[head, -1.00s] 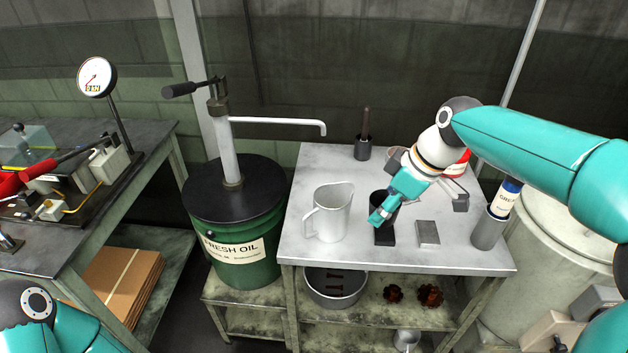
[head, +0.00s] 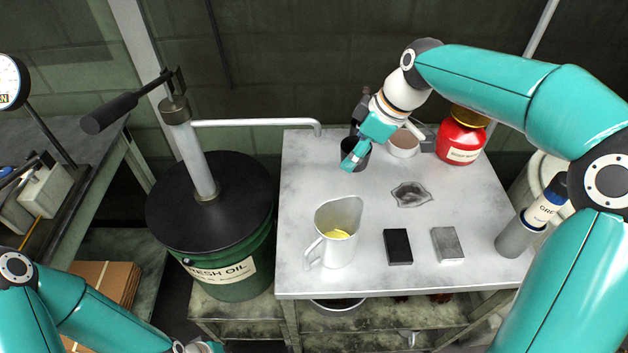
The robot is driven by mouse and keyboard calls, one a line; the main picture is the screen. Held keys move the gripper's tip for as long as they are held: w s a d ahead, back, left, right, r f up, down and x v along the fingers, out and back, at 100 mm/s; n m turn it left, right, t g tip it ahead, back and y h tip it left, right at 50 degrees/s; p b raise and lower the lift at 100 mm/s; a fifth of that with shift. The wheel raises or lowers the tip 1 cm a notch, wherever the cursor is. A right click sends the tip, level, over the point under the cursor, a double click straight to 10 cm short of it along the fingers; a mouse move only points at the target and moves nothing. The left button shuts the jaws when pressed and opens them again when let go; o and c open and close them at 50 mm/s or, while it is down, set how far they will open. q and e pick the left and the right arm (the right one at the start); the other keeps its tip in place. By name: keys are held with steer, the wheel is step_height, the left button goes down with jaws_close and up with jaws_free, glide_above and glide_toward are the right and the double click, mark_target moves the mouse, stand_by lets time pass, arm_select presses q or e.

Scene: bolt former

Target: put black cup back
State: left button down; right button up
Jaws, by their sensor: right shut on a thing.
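The black cup (head: 352,157) is at the back of the metal table, left of centre. My right gripper (head: 355,160) is shut on it, and its teal fingers cover part of the cup. I cannot tell whether the cup touches the tabletop. Of my left arm, only links show at the lower left; its gripper is out of view.
A metal jug (head: 334,243) with yellow liquid, a black block (head: 398,246) and a grey block (head: 447,244) stand in front. A red jar (head: 460,138) and round tub (head: 404,143) are right of the gripper. An oil drum (head: 225,262) stands left.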

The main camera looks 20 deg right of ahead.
step_height(320, 180, down, 12)
steer(key=shift+w+a+f, duration=0.1)
steer(key=shift+a, duration=0.05)
steer(key=shift+w+a+r, duration=0.2)
steer(key=shift+w+a, duration=0.7)
steer(key=shift+a, duration=0.25)
steer(key=w+a, duration=0.1)
steer(key=w+a+p, duration=0.1)
steer(key=a, duration=0.1)
steer(key=shift+w+a, duration=0.3)
steer(key=shift+w, duration=0.1)
steer(key=shift+w+a+f+p, duration=0.1)
steer(key=shift+a+f+p, duration=0.05)
steer(key=shift+f+p, duration=0.15)
steer(key=shift+f, duration=0.3)
